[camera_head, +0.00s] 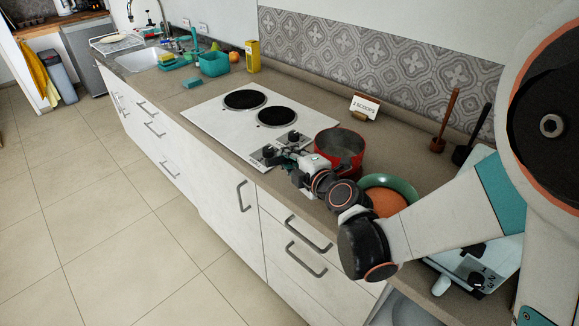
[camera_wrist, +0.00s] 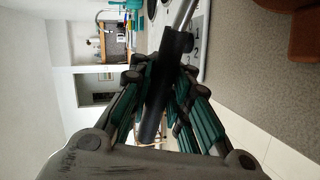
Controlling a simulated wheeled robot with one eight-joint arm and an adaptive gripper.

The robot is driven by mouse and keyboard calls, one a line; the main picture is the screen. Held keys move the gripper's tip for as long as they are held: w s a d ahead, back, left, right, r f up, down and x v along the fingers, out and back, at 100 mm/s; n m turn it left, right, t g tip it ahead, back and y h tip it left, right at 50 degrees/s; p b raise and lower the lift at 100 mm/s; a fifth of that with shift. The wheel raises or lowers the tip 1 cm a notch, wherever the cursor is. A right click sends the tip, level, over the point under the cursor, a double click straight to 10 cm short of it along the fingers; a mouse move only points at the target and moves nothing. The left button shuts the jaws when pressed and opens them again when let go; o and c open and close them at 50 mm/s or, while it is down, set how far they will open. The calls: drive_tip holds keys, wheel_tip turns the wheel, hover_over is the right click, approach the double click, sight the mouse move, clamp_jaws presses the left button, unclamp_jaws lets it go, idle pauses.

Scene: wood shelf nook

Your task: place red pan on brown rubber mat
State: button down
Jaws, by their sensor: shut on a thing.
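The red pan (camera_head: 340,142) is upright at the right end of the white hob, over the counter. I cannot tell whether its base touches the counter. My gripper (camera_head: 287,158) is at the pan's left side, at its handle. In the wrist view, my gripper (camera_wrist: 165,95) is shut on the black handle (camera_wrist: 160,85), which continues into a silver rod at the top; the pan's body is not clearly seen there. I cannot make out a brown rubber mat for certain in either view.
A green bowl (camera_head: 400,186) with an orange-brown round thing (camera_head: 384,203) is right of the pan, partly behind my arm. The hob (camera_head: 218,118) has black burners. A small sign (camera_head: 365,105) stands behind. A yellow box (camera_head: 253,57) and turquoise container (camera_head: 213,65) are farther left.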

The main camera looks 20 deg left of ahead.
drive_tip(key=shift+f, duration=0.85)
drive_tip(key=shift+f+b, duration=0.15)
drive_tip(key=shift+b, duration=0.25)
drive_tip(key=c, duration=1.5)
unclamp_jaws()
drive_tip(key=shift+r+p, duration=0.25)
drive_tip(key=shift+p, duration=0.05)
drive_tip(key=p+v, duration=0.2)
drive_tip(key=v, duration=1)
drive_tip(key=shift+s+f, duration=0.1)
